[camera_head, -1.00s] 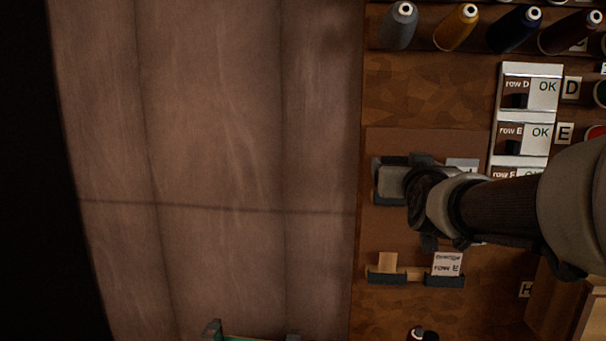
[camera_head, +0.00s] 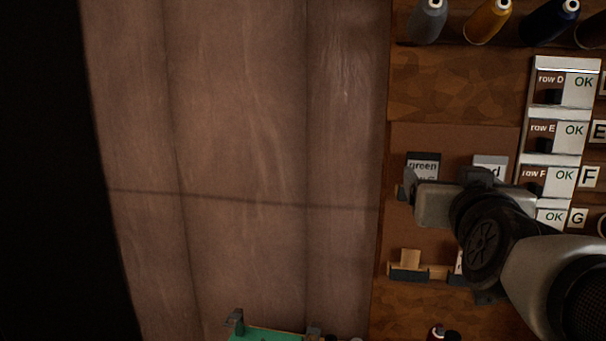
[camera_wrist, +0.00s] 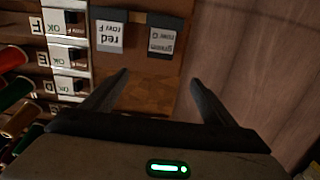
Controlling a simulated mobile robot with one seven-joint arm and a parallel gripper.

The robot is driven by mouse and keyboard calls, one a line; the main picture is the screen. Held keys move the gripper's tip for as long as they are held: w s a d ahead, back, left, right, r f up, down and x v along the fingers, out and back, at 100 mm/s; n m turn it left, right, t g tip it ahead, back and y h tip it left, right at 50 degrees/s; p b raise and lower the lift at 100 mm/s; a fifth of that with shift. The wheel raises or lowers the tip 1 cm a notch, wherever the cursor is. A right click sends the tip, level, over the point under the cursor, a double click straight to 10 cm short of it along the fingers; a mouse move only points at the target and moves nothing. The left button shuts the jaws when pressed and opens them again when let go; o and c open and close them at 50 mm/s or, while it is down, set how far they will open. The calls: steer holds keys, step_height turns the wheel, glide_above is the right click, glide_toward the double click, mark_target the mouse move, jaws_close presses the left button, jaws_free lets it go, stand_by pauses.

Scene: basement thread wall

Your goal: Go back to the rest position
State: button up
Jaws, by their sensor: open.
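My gripper (camera_head: 404,188) is in the head view at right centre, above the brown panel on the board, with the arm reaching in from the lower right. In the wrist view its two dark fingers (camera_wrist: 159,76) are spread wide with nothing between them. Beyond the fingertips are two small tags on the board: a "red row F" tag (camera_wrist: 108,32) and a "green" tag (camera_wrist: 163,38). In the head view the green tag (camera_head: 423,163) is just above my gripper, and the red tag (camera_head: 490,165) is partly hidden by the arm.
A row of thread spools (camera_head: 487,20) lines the top right. A white strip of row panels marked OK (camera_head: 567,64) stands at right, close to my arm. A small wooden holder (camera_head: 410,262) sits below my gripper. A green tray (camera_head: 265,335) shows at the bottom edge.

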steer(key=s+a+f+n+g+y+p, duration=0.3)
steer(key=s+a+f+g+y+p, duration=0.3)
steer(key=a+f, duration=0.45)
steer(key=s+a+f+g+h, duration=0.1)
steer(key=s+f+g, duration=0.3)
steer(key=s, duration=0.5)
steer(key=shift+a+g+p, duration=0.3)
steer(key=shift+g, duration=0.4)
steer(key=shift+d, duration=0.1)
